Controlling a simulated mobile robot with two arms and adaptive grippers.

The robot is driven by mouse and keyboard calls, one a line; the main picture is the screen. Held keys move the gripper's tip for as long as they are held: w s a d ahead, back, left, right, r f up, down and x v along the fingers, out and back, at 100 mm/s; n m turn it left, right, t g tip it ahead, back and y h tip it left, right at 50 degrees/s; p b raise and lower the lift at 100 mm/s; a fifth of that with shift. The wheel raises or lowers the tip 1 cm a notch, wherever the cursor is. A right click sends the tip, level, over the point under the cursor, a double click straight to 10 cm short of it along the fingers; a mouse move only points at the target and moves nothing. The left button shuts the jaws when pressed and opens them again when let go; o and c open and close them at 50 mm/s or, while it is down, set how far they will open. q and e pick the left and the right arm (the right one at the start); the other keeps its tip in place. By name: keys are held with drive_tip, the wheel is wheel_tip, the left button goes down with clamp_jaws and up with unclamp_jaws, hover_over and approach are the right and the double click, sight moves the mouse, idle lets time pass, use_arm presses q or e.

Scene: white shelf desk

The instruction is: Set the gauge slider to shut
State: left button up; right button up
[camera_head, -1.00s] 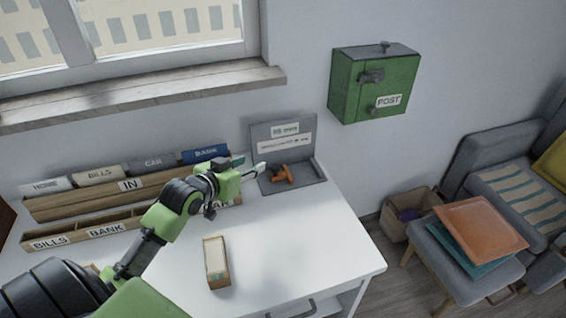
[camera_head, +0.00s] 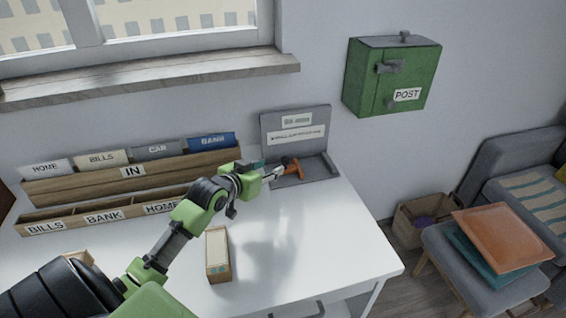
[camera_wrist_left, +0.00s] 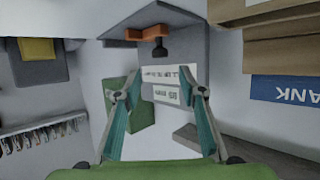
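The gauge (camera_head: 308,118) is a grey stand with an upright back plate, white labels and a low base at the back right of the desk. Its orange slider piece (camera_head: 294,168) sits above the base. In the left wrist view the orange piece (camera_wrist_left: 135,33) shows at the top with a dark knob under it, beyond the fingertips. My left gripper (camera_head: 271,170) is just left of the orange piece in the head view. Its teal fingers (camera_wrist_left: 160,76) are spread, with nothing held between them. Whether a finger touches the orange piece I cannot tell. My right gripper is out of view.
A wooden file rack (camera_head: 60,193) marked IN and a sorting tray (camera_head: 74,224) fill the desk's left rear. A small wooden box (camera_head: 218,268) stands at the front. The desk's right front (camera_head: 330,235) is clear. A green post box (camera_head: 370,85) hangs on the wall.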

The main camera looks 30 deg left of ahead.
sight(284, 161)
use_arm(q)
drive_tip(key=x, duration=0.9)
drive_tip(key=shift+w+f, duration=0.1)
drive_tip(key=shift+w, duration=0.2)
clamp_jaws()
